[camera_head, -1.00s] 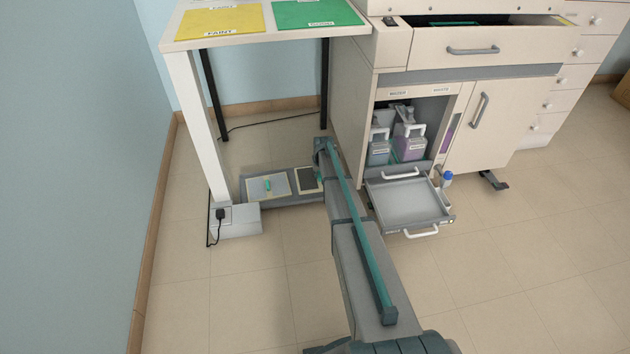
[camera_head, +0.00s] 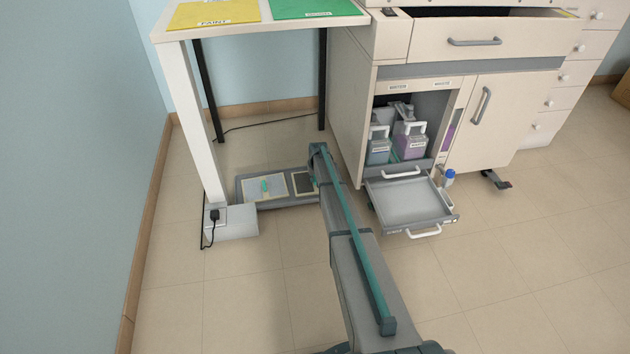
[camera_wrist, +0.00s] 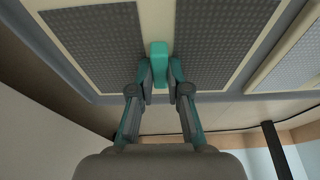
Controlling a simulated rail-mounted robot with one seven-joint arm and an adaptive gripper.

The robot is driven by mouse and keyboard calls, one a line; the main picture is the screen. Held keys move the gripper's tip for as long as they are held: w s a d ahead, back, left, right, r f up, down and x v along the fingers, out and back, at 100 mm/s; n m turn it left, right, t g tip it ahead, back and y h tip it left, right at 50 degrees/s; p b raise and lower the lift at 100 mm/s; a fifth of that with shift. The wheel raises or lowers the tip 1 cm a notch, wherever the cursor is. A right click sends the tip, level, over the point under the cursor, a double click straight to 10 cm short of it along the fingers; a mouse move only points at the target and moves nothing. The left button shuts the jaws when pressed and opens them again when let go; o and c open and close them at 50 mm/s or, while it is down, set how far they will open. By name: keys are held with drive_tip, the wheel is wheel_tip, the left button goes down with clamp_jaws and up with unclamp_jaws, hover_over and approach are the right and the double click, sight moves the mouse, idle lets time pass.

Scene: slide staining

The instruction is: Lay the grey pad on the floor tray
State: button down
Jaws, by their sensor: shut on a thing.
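In the wrist view my gripper (camera_wrist: 159,77) is shut on the upright teal handle (camera_wrist: 159,50) of a grey pad (camera_wrist: 100,40). The pad has dark textured panels on both sides of the handle and a pale border. In the head view part of this dark pad (camera_head: 303,182) shows at the right end of the floor tray (camera_head: 250,203); my arm hides the rest and my gripper. The pad looks flat and level with the tray; I cannot tell whether it touches.
A white table (camera_head: 260,30) with yellow and green mats stands over the tray. Its white foot box (camera_head: 230,224) is close in front-left. The cabinet (camera_head: 350,100) is at the right, with a pulled-out low drawer (camera_head: 410,203) and bottles (camera_head: 410,145).

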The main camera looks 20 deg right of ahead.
drive_tip(key=c, duration=1.1)
unclamp_jaws()
drive_tip(key=shift+c, duration=0.2)
drive_tip(key=d+p+v, duration=0.1)
drive_tip(key=p+v, duration=0.3)
drive_tip(key=v, duration=0.8)
drive_tip(key=s+a+f+g+y, duration=0.1)
drive_tip(key=s+a+g, duration=0.1)
drive_tip(key=s+a, duration=0.7)
drive_tip(key=s+a+f+n+g, duration=0.1)
drive_tip(key=s+a+g, duration=0.25)
drive_tip(key=s, duration=0.95)
drive_tip(key=s+a+f+g+y, duration=0.1)
drive_tip(key=s+a+g, duration=0.1)
drive_tip(key=s+a, duration=0.7)
drive_tip(key=s+a+r+g, duration=0.2)
drive_tip(key=s, duration=0.8)
drive_tip(key=s+a+r+g, duration=0.1)
drive_tip(key=s+r+g, duration=0.1)
drive_tip(key=s, duration=0.8)
drive_tip(key=s+a+r+n+g, duration=0.1)
drive_tip(key=s+r, duration=0.3)
drive_tip(key=s, duration=0.5)
drive_tip(key=shift+s+a+g+h, duration=0.4)
drive_tip(key=shift+a+g, duration=0.35)
drive_tip(key=shift+a, duration=0.1)
